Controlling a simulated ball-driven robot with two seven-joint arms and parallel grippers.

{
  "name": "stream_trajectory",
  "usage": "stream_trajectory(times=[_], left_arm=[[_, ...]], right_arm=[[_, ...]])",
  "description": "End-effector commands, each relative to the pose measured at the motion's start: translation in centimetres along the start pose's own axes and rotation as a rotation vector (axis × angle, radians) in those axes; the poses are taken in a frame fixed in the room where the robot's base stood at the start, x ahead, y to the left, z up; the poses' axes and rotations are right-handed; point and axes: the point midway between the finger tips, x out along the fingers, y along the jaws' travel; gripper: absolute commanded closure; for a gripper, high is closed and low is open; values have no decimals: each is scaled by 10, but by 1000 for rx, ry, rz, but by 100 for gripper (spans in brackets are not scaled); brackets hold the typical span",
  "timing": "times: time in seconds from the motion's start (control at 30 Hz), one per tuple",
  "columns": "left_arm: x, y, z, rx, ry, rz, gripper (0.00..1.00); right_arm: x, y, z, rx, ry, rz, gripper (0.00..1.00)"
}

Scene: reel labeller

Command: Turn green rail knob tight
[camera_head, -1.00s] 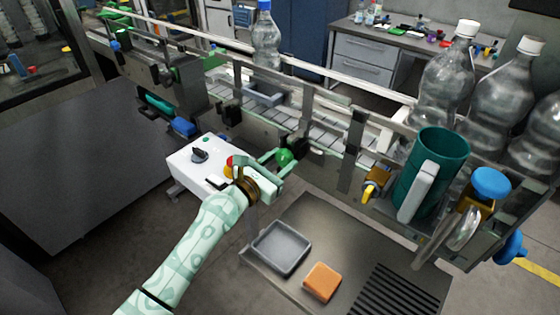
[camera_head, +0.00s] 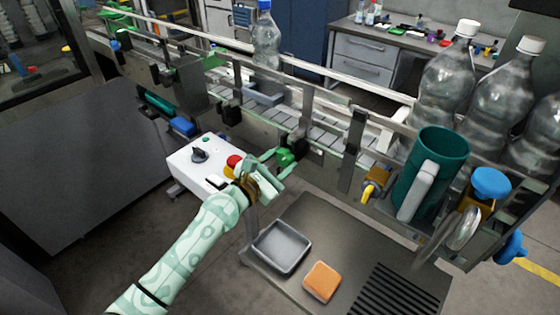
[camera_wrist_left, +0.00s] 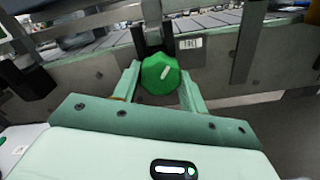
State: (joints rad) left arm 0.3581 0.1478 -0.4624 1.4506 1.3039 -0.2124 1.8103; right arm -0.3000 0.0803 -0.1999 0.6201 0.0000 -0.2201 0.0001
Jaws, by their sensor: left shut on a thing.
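The green rail knob (camera_head: 284,157) sits on the side of the conveyor, at the middle of the head view. It also shows in the left wrist view (camera_wrist_left: 160,74), lobed, with a pale mark line slanting up to the right. My left gripper (camera_head: 280,160) reaches it from the front left. In the left wrist view the two fingers (camera_wrist_left: 159,85) stand one on each side of the knob, shut on it. The knob's mount behind it is partly hidden. My right gripper is not in view.
A white control box (camera_head: 205,166) with a red button stands left of my left gripper. A steel shelf below holds a grey tray (camera_head: 281,248) and an orange sponge (camera_head: 321,281). A teal mug (camera_head: 440,175) and clear bottles (camera_head: 448,85) stand to the right.

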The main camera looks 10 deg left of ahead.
Motion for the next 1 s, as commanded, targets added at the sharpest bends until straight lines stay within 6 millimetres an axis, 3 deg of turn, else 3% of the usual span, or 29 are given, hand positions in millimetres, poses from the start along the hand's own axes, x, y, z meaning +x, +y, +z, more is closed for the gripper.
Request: stream_trajectory(times=[0.03, 0.07, 0.1, 0.13, 0.43, 0.57, 1.0], left_arm=[[0, 0, 0, 0, 0, 0, 80], [0, 0, 0, -1, 0, 0, 49], [0, 0, 0, -1, 0, 0, 38], [0, 0, 0, -1, 0, 0, 36], [-2, 0, 0, -1, 1, 0, 36], [-17, 1, 0, -1, 2, 0, 36], [-129, -1, -2, 2, 3, -2, 36]], right_arm=[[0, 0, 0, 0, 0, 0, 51], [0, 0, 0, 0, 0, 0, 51], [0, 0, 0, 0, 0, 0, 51], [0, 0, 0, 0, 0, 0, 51], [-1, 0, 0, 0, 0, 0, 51], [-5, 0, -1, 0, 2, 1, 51], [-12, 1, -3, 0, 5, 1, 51]])
